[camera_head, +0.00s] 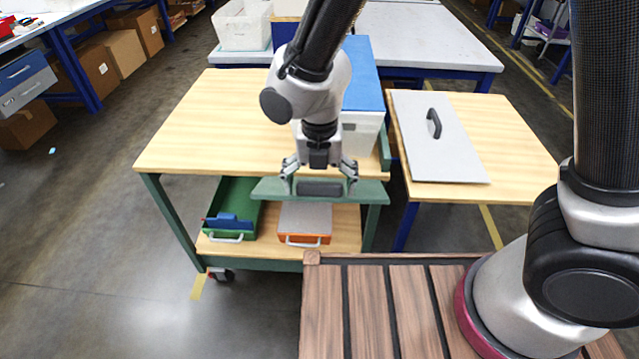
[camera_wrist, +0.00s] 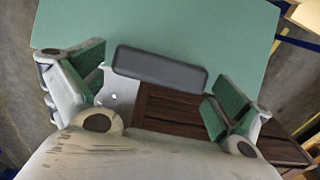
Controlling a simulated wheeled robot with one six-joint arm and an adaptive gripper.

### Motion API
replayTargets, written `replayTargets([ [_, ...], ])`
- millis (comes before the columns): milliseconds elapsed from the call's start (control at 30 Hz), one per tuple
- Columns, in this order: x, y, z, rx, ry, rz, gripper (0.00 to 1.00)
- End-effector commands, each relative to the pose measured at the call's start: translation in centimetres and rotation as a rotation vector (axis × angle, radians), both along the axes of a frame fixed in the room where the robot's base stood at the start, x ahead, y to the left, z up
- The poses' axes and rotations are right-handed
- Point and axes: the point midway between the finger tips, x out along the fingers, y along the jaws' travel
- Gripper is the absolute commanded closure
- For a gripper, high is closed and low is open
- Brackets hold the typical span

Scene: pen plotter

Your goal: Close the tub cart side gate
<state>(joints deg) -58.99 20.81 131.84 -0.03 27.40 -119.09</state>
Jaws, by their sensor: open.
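The cart (camera_head: 210,125) has a light wooden top and a lower shelf. The side gate (camera_head: 268,188) is a green panel along the cart's near edge, sticking out toward me at a slant or nearly flat; its exact angle is hard to tell. It fills the upper part of the wrist view (camera_wrist: 215,35). A dark grey handle (camera_head: 320,189) sits on the gate, and shows in the wrist view (camera_wrist: 160,68). My gripper (camera_head: 320,178) is open, pointing down over the handle. Its green-padded fingers are on either side of the handle's ends, apart from it in the wrist view (camera_wrist: 158,95).
A white tub with a blue lid (camera_head: 366,75) stands on the cart top behind my arm. A green bin (camera_head: 235,200) and an orange-grey case (camera_head: 305,218) lie on the lower shelf. A table with a grey handled panel (camera_head: 435,140) stands at right. Floor at left is free.

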Motion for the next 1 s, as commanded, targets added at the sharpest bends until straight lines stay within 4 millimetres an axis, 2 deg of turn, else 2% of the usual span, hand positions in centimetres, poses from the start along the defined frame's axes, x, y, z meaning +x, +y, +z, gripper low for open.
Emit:
replayTargets([
  [267, 0.0, 0.01, -0.23, 0.001, 0.0, -0.001, 0.0],
  [567, 0.0, 0.01, -0.2, 0.001, 0.0, -0.001, 0.54],
  [1000, -0.02, 0.29, -0.1, 0.001, 0.008, -0.002, 0.54],
])
